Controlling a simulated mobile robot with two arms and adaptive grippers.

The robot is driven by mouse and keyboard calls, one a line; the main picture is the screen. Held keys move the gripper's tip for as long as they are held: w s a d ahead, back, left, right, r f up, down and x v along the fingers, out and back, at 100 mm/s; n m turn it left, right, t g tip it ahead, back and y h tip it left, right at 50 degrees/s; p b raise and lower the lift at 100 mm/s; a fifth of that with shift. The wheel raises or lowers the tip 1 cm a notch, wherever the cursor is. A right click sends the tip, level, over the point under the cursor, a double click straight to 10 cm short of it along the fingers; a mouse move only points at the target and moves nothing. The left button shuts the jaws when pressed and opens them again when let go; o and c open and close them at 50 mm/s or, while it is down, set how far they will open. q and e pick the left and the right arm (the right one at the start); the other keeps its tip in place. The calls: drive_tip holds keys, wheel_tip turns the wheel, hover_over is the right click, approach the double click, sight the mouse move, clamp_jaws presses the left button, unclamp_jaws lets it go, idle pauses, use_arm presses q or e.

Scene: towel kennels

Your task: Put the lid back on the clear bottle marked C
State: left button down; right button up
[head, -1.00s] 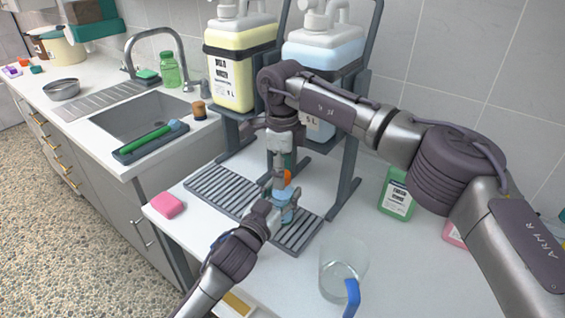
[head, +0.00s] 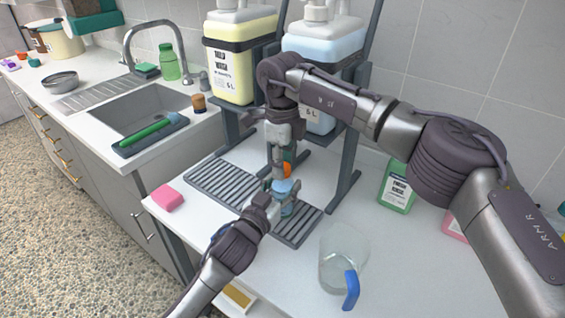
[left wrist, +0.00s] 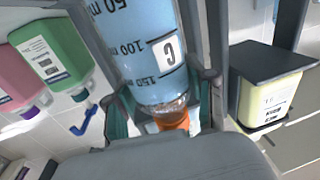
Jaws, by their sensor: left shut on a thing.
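The clear bottle marked C (left wrist: 150,45) holds pale blue liquid. In the left wrist view it appears upside down, with its letter and volume marks showing. In the head view the bottle (head: 283,197) is over the slatted rack, partly hidden by my left gripper (head: 278,190), which is shut on it. The orange lid (head: 286,170) is at the bottle's mouth; it also shows in the left wrist view (left wrist: 173,121). I cannot tell whether it is seated. My right gripper (head: 281,168) points down right at the lid, its fingers too small and overlapped to read.
The slatted rack (head: 222,190) lies on the white table. A clear jug with a blue handle (head: 351,288) stands front right, a pink sponge (head: 167,197) at left. Large dispensers (head: 240,60) stand behind on a dark frame. A green bottle (head: 396,190) is at right.

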drive_tip(key=o, duration=0.4)
wheel_tip(320, 180, up, 12)
idle(0.5)
use_arm(q)
drive_tip(key=shift+c, duration=1.4)
unclamp_jaws()
